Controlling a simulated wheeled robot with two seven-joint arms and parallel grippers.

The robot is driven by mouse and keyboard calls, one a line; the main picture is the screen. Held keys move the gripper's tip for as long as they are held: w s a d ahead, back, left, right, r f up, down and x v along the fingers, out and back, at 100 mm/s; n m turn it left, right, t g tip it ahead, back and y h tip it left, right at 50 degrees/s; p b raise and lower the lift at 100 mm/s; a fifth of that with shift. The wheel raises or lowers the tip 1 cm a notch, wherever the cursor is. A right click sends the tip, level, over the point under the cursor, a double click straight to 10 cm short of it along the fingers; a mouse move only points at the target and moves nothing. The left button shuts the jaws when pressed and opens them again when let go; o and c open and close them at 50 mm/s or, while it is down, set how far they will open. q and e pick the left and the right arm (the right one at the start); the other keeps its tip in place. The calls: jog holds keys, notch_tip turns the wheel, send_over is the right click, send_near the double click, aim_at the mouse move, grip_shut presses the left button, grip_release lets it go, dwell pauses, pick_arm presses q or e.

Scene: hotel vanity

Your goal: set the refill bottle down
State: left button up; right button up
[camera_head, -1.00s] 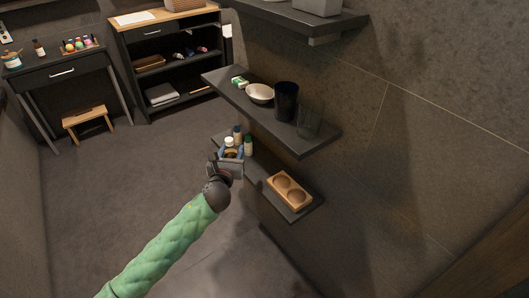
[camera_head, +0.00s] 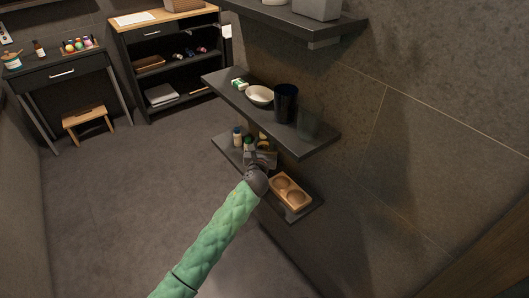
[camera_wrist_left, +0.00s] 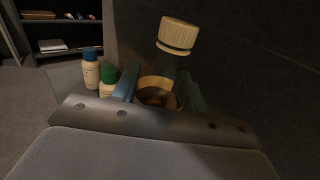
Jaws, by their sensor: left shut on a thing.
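My left gripper (camera_head: 262,151) is over the lower wall shelf (camera_head: 225,146), shut on the refill bottle. In the left wrist view the bottle's pale ribbed cap (camera_wrist_left: 177,36) stands above the jaws, and its amber-brown part (camera_wrist_left: 157,93) shows between the fingers (camera_wrist_left: 158,92). Its base is hidden, so I cannot tell whether it touches the shelf. A blue-capped bottle (camera_head: 238,137) and a green-capped bottle (camera_head: 248,145) stand on the shelf just left of the gripper. They also show in the wrist view, blue cap (camera_wrist_left: 91,72) and green cap (camera_wrist_left: 108,82). My right gripper is out of view.
A wooden holder with two round hollows (camera_head: 303,205) lies on the same shelf, right of my gripper. The middle shelf (camera_head: 315,147) hangs close above, with a small box (camera_head: 239,84), white bowl (camera_head: 260,95), dark cup (camera_head: 286,104) and glass (camera_head: 310,123).

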pick_arm(q)
notch_tip(320, 180, down, 3)
jog(key=shift+f, duration=0.1)
jog(key=shift+d+f, duration=0.1)
jog(key=shift+f, duration=0.1)
jog(key=shift+w+f, duration=0.1)
jog(key=shift+f, duration=0.15)
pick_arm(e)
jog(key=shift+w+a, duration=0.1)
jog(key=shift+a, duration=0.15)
pick_arm(q)
jog(key=shift+f, duration=0.1)
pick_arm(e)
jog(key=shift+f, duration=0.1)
pick_arm(q)
jog(key=o, duration=1.2)
jog(key=shift+c, duration=0.2)
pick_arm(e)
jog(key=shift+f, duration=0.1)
